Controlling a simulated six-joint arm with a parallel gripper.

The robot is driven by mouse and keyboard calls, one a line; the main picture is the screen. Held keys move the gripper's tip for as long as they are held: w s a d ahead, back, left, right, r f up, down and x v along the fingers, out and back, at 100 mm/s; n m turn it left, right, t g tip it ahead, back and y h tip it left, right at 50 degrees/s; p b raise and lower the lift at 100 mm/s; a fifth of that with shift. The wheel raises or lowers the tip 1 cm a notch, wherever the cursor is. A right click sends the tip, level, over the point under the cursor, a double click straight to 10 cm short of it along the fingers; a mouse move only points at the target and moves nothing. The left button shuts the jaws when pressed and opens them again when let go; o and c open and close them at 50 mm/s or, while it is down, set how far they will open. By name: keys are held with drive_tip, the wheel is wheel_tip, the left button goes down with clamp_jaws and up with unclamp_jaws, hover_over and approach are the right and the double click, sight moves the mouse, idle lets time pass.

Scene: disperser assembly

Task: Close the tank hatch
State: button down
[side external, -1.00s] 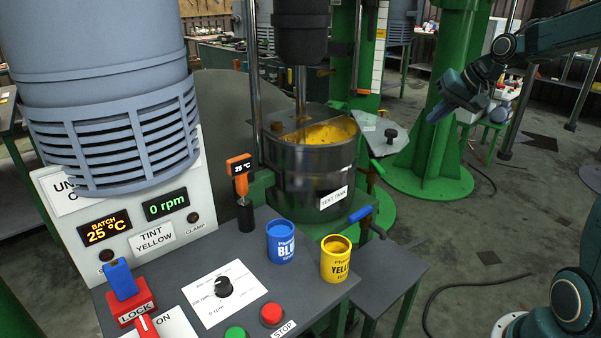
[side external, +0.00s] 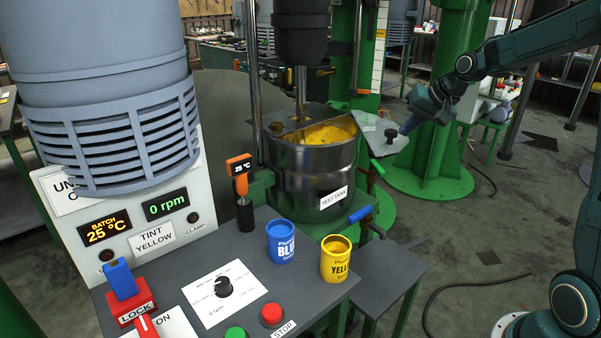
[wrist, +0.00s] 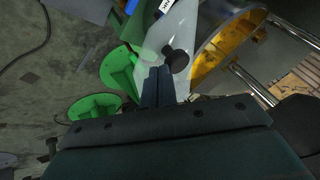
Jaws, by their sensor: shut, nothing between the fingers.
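The metal test tank (side external: 312,180) stands at the centre of the side view, its top half open with yellow contents (side external: 328,134) showing. The hatch (side external: 376,140) is a clear plate with a dark knob (side external: 390,135), swung out to the right of the tank. My gripper (side external: 406,127) is shut and empty, just right of the knob and close to it. In the wrist view the shut fingers (wrist: 158,86) lie beside the knob (wrist: 177,61), over the clear hatch (wrist: 181,28). Whether they touch the knob I cannot tell.
A mixer shaft (side external: 300,88) rises from the tank. A blue can (side external: 281,242) and a yellow can (side external: 335,259) stand on the control bench in front. A green column (side external: 440,130) stands behind the hatch. A blue-handled valve (side external: 360,214) sits low on the tank.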

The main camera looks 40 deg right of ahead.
drive_tip(key=shift+a, duration=0.15)
drive_tip(key=shift+w+a+m, duration=0.25)
drive_tip(key=shift+a, duration=0.25)
drive_tip(key=shift+w+a+m, duration=0.2)
drive_tip(key=shift+a+m, duration=0.05)
drive_tip(key=shift+a, duration=0.25)
drive_tip(key=w+a+m+g+h, duration=0.1)
drive_tip(key=w+a+m+h, duration=0.4)
drive_tip(key=w+a, duration=0.9)
drive_tip(key=shift+w+a+m+g, duration=0.25)
drive_tip(key=shift+w+m+g, duration=0.15)
drive_tip(key=shift+w+m, duration=1.2)
drive_tip(key=shift+a, duration=0.1)
